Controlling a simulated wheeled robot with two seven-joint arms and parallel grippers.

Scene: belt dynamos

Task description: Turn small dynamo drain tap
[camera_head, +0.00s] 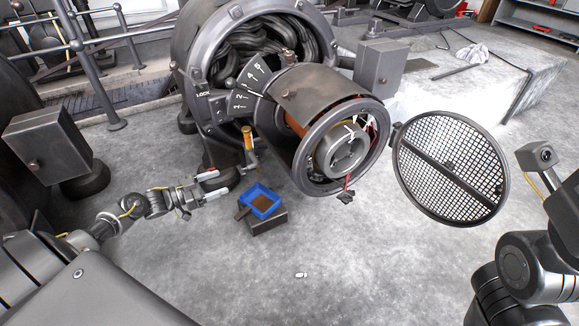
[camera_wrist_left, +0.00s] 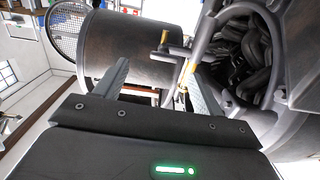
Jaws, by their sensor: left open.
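The small dynamo drain tap (camera_head: 247,138) has an upright brass-coloured part on a grey pipe, below the numbered scale of the dynamo (camera_head: 320,95). In the left wrist view the tap's brass-coloured parts (camera_wrist_left: 187,75) show ahead, nearer the right finger. My left gripper (camera_head: 218,182) is open, to the left of the tap and a little below it in the head view. Its fingers (camera_wrist_left: 162,88) are spread with nothing clearly held between them. I cannot tell whether a finger touches the pipe. My right arm shows at the right edge, but its gripper is out of view.
A blue tray (camera_head: 247,192) with brown contents stands on a dark block below the tap. The round mesh cover (camera_head: 450,168) hangs open at the right of the dynamo. A grey box (camera_head: 45,145) stands at the left. The floor in front is mostly clear.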

